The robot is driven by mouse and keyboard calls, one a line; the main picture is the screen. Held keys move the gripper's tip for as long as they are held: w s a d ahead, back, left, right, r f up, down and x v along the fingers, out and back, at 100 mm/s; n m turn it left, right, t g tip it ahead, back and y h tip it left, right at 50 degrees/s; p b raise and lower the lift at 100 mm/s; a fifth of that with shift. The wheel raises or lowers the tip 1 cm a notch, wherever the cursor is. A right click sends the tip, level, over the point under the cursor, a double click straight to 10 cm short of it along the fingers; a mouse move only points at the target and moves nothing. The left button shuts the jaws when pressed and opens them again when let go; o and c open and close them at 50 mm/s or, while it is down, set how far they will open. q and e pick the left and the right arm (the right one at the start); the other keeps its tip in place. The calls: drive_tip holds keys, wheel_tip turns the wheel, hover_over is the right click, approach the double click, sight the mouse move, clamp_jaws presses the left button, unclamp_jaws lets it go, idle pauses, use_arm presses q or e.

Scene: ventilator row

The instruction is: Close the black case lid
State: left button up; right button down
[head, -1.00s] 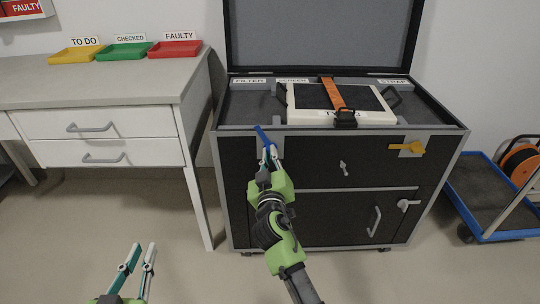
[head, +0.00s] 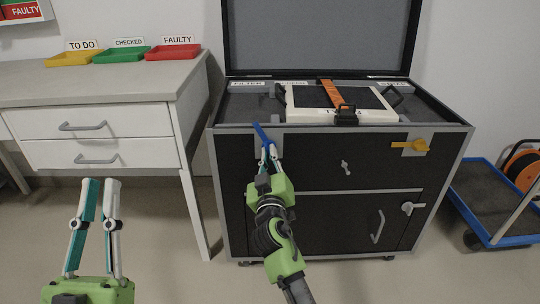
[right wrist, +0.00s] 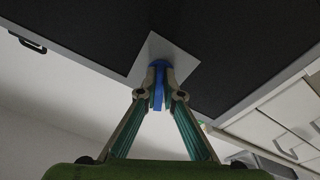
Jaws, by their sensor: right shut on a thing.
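The black case (head: 300,160) stands against the wall with its lid (head: 318,40) raised upright at the back. A blue latch lever (head: 261,132) sits on a grey plate at the front left of the case, tilted. A yellow latch lever (head: 412,146) lies sideways on the front right. My right gripper (head: 268,150) is at the blue lever; in the right wrist view its fingers (right wrist: 158,98) are shut on the blue lever (right wrist: 158,66). My left gripper (head: 99,186) is open and empty at the lower left, in front of the desk.
A white-framed panel (head: 302,107) with an orange strap (head: 329,92) lies in the case top. A desk (head: 110,82) with yellow, green and red trays stands left. A blue-edged trolley (head: 490,200) is at the right. The floor in front is clear.

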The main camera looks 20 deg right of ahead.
drive_tip(key=shift+a+f, duration=0.1)
drive_tip(key=shift+f, duration=1.3)
drive_tip(key=c, duration=2.5)
unclamp_jaws()
drive_tip(key=shift+c, duration=0.2)
drive_tip(key=shift+o, duration=0.3)
drive_tip(key=shift+w+f+g, duration=0.1)
drive_tip(key=shift+g, duration=0.2)
wheel_tip(320, 180, up, 10)
drive_tip(key=shift+r, duration=0.6)
